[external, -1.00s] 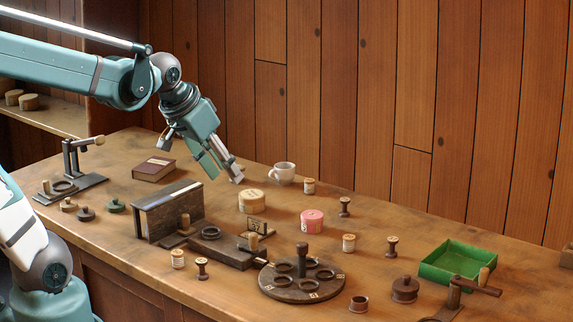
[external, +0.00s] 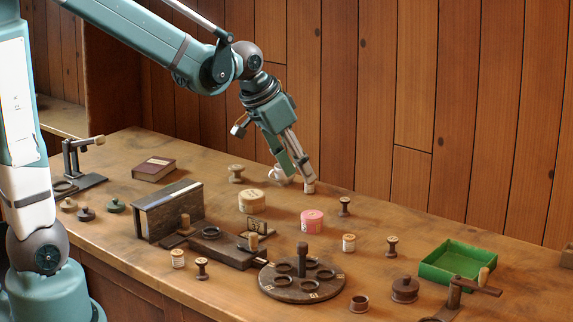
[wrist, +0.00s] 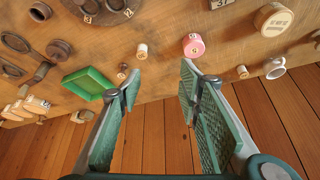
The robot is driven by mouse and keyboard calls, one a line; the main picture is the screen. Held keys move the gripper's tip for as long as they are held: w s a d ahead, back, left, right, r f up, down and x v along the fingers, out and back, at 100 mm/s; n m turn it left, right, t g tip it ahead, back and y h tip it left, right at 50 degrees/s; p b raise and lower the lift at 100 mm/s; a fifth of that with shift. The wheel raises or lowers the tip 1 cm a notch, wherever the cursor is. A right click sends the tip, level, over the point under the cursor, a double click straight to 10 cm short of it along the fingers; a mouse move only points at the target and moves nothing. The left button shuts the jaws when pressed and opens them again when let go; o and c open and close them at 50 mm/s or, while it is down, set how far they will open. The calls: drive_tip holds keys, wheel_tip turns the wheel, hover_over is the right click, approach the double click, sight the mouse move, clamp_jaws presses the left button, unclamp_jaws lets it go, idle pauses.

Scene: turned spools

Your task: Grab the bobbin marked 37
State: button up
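My gripper (wrist: 160,72) is open and empty, with table and wall showing between its fingers. In the external view my gripper (external: 300,176) hangs over the back of the table, overlapping a labelled spool (external: 309,187) and the white mug. Other pale labelled spools stand right of the pink tin (external: 349,243) and at the front left (external: 178,259). Dark wooden spools stand nearby (external: 344,206), (external: 392,246), (external: 202,268). A small card (external: 256,227) carries a number; in the wrist view the card (wrist: 221,3) seems to read 37. I cannot read the number on any spool.
A pink tin (external: 312,221), a cream tin (external: 252,201) and the mug (external: 279,174) stand near my gripper. A round holed stand (external: 325,290) with a central post is in front. A green tray (external: 432,272) is at right. The plank wall is close behind.

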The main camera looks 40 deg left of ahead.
drive_tip(key=w+d+f+m+g+p, duration=0.1)
drive_tip(key=w+d+f, duration=0.15)
drive_tip(key=d, duration=0.25)
drive_tip(key=w+d+f+m+p, duration=0.1)
drive_tip(key=w+d+f+p, duration=0.1)
drive_tip(key=w+d, duration=0.25)
drive_tip(key=m+h+p, duration=0.1)
drive_tip(key=m+p, duration=0.1)
approach(393, 239)
drive_tip(key=f, duration=0.2)
drive_tip(key=shift+w+d+g, duration=0.4)
drive_tip(key=shift+w, duration=0.2)
drive_tip(key=shift+x, duration=1.25)
drive_tip(key=shift+b+x, duration=0.35)
drive_tip(key=shift+x, duration=2.25)
drive_tip(key=shift+a, duration=0.1)
drive_tip(key=c, duration=0.8)
